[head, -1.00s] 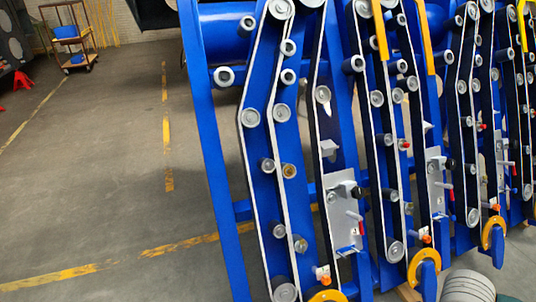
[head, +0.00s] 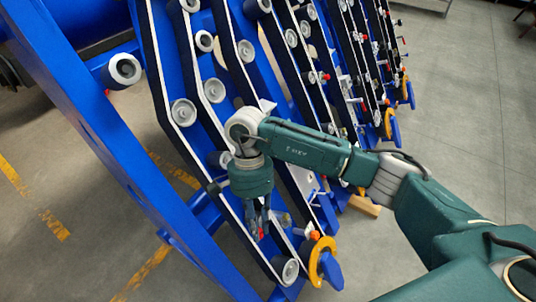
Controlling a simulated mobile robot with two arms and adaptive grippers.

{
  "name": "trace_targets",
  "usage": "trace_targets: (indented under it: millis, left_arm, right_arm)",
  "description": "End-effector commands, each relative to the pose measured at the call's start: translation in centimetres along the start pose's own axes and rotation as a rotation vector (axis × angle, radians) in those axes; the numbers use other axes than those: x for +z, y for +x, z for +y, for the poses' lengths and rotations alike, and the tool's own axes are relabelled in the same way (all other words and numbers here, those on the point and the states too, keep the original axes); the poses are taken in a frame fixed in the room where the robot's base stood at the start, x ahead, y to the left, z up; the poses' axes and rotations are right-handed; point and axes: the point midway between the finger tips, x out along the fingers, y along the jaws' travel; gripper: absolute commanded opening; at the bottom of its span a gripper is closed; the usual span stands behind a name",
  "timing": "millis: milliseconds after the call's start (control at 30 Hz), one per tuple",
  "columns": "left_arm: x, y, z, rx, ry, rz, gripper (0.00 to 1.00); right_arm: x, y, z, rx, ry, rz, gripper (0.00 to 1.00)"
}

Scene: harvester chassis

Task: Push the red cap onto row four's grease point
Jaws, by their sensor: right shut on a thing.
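My right gripper (head: 258,229) points down in front of the nearest row of the blue chassis (head: 88,130). It is shut on the red cap (head: 261,234), of which only a small red bit shows between the fingertips. The fingers overlap the lower part of the nearest row's belt and rollers, and I cannot tell whether the cap touches anything there. Small red caps also show on rows farther back, one of them on a fitting (head: 326,76). I cannot tell which fitting is row four's grease point. My left gripper is out of view.
An orange-tipped fitting (head: 314,235) and a yellow curved guard (head: 322,262) are just right of my gripper. Grey rollers (head: 183,112) stick out along the rows. A wooden block (head: 363,206) lies behind. Open concrete floor (head: 470,130) is at the right.

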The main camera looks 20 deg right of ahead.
Motion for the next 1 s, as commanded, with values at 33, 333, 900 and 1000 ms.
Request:
trace_targets:
  millis: [33,333,900,1000]
  left_arm:
    - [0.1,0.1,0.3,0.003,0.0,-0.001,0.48]
    - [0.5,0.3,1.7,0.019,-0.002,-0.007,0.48]
    - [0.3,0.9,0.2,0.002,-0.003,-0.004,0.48]
    - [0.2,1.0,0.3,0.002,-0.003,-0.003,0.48]
  right_arm:
    - [-0.2,-0.6,-1.1,0.004,0.102,-0.037,0.09]
    - [-1.6,-3.4,-6.0,0.007,0.701,-0.325,0.09]
    - [-10.5,-7.6,-11.6,-0.227,1.716,-1.114,0.09]
    - [-13.3,-7.8,-11.9,-0.323,1.866,-1.285,0.09]
